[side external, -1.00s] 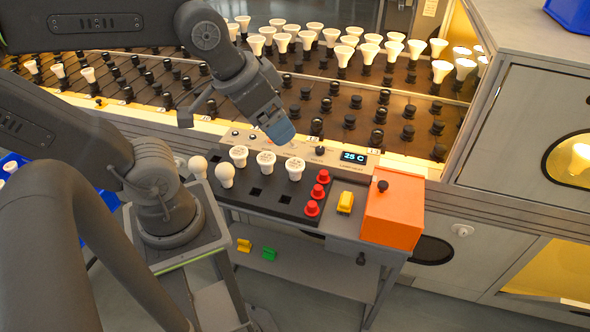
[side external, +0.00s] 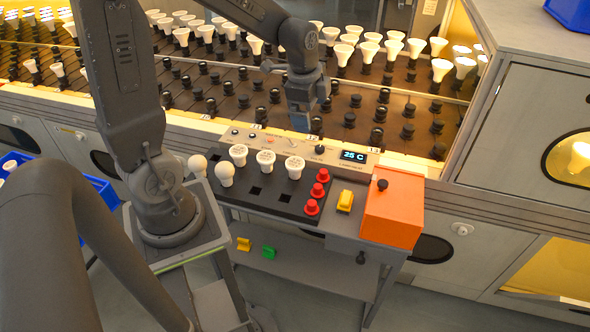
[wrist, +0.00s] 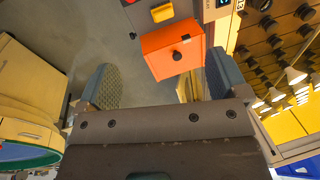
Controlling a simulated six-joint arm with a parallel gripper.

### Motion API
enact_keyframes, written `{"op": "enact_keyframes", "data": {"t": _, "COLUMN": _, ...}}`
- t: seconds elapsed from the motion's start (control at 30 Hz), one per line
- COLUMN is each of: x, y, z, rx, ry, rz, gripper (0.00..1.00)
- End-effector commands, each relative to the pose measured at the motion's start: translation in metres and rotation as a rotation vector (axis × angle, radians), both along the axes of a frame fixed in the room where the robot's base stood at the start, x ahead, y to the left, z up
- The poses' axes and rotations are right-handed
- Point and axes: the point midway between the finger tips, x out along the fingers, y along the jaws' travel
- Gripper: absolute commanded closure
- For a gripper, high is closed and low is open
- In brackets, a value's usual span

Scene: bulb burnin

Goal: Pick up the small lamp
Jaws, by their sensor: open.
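Several white lamps stand on the dark panel of the bench in the side view. Two have round heads: one at the far left (side external: 197,165) and one beside it (side external: 224,174). Three have wide, flat faces: left (side external: 238,155), middle (side external: 265,161) and right (side external: 295,167). I cannot tell which is the small lamp. My gripper (side external: 301,122) points down behind the bench panel, near the front edge of the socket rack, above and apart from these lamps. In the wrist view my gripper (wrist: 160,66) is open and empty, with no panel lamp between its fingers.
An orange box (side external: 392,213) with a black knob stands at the bench's right end, beside a yellow switch (side external: 345,202) and red buttons (side external: 318,190). Behind is a rack (side external: 340,130) crowded with lamps and sockets. A blue bin (side external: 100,190) is at left.

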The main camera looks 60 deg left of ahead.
Motion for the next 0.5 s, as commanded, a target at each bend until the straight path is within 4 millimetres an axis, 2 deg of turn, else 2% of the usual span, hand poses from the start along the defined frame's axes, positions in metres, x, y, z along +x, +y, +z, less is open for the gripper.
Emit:
{"op": "enact_keyframes", "data": {"t": 0.03, "x": 0.008, "y": 0.017, "z": -0.021, "rx": 0.005, "ry": 0.043, "rz": -0.070, "gripper": 0.08}}
{"op": "enact_keyframes", "data": {"t": 0.1, "x": 0.016, "y": 0.037, "z": -0.046, "rx": 0.013, "ry": 0.086, "rz": -0.184, "gripper": 0.08}}
{"op": "enact_keyframes", "data": {"t": 0.3, "x": 0.025, "y": 0.083, "z": -0.113, "rx": 0.007, "ry": 0.173, "rz": -0.464, "gripper": 0.08}}
{"op": "enact_keyframes", "data": {"t": 0.4, "x": 0.025, "y": 0.096, "z": -0.134, "rx": 0.001, "ry": 0.193, "rz": -0.553, "gripper": 0.08}}
{"op": "enact_keyframes", "data": {"t": 0.5, "x": 0.024, "y": 0.103, "z": -0.146, "rx": -0.004, "ry": 0.203, "rz": -0.602, "gripper": 0.08}}
